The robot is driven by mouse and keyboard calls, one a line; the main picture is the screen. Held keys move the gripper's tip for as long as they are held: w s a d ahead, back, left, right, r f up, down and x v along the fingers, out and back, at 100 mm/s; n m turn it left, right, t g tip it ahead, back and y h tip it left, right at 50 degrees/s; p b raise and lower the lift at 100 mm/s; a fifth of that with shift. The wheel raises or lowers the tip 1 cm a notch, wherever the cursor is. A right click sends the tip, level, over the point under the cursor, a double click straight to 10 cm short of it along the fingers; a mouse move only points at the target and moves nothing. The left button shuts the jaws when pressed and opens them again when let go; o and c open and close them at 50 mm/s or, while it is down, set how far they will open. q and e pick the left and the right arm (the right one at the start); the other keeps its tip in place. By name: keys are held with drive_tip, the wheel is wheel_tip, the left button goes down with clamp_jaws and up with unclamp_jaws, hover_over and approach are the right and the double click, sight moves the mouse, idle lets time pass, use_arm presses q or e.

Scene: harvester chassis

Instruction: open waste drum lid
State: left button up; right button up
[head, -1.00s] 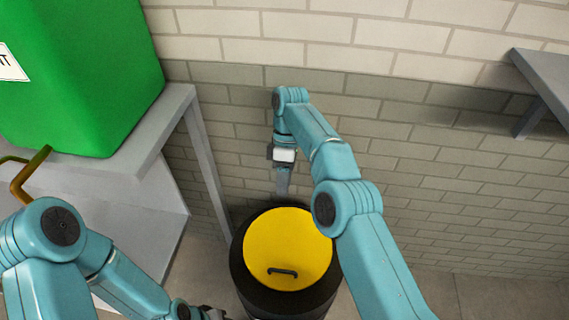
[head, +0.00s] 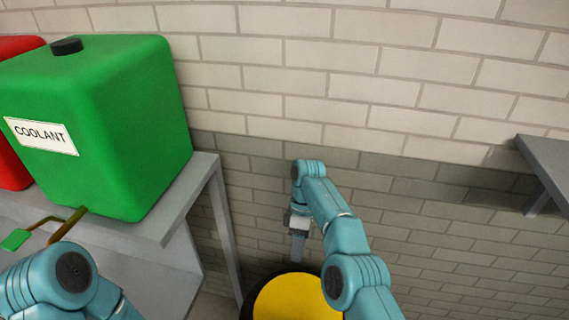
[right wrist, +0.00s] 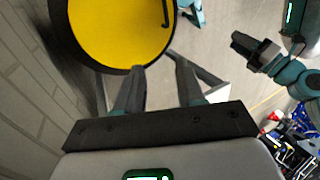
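The waste drum's round yellow lid (head: 292,300) shows at the bottom of the head view, inside a black rim (head: 258,285), cut off by the frame edge. In the right wrist view the yellow lid (right wrist: 115,30) fills the upper left, with a dark handle (right wrist: 167,14) on it. The lid looks shut. My right gripper (head: 298,258) is at the drum's far edge. In the right wrist view the right gripper's fingers (right wrist: 161,75) are apart and empty, near the black rim; contact is unclear. My left gripper (right wrist: 250,46) shows only in the right wrist view; its opening is unclear.
A green coolant canister (head: 120,130) and a red one (head: 14,150) stand on a grey bench (head: 190,200) at left. A grey shelf (head: 550,165) juts out at right. A brick wall (head: 400,100) closes off the back, close behind the right gripper.

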drive_tip(key=shift+f, duration=0.1)
wheel_tip(320, 180, down, 11)
drive_tip(key=m+t+y+b, duration=0.1)
drive_tip(key=m+b, duration=0.1)
drive_tip(key=m, duration=0.2)
drive_tip(key=s+f+m, duration=0.2)
drive_tip(key=s+f, duration=0.1)
drive_tip(key=s, duration=0.1)
drive_tip(key=s+d+f+m+t+y+b, duration=0.1)
drive_tip(key=s+f+m, duration=0.1)
drive_tip(key=s+f, duration=0.2)
drive_tip(key=s+d+f+m+t, duration=0.1)
drive_tip(key=s+f+m, duration=0.1)
drive_tip(key=s, duration=0.4)
drive_tip(key=shift+s+f+m, duration=0.2)
drive_tip(key=shift+f+m, duration=0.2)
drive_tip(key=shift+f, duration=0.5)
drive_tip(key=s+d+r+m+t+b, duration=0.1)
drive_tip(key=s+m, duration=0.4)
drive_tip(key=s, duration=0.9)
drive_tip(key=shift+d+r+m+t, duration=0.3)
drive_tip(key=shift+d+m+t, duration=0.1)
drive_tip(key=shift+t, duration=0.2)
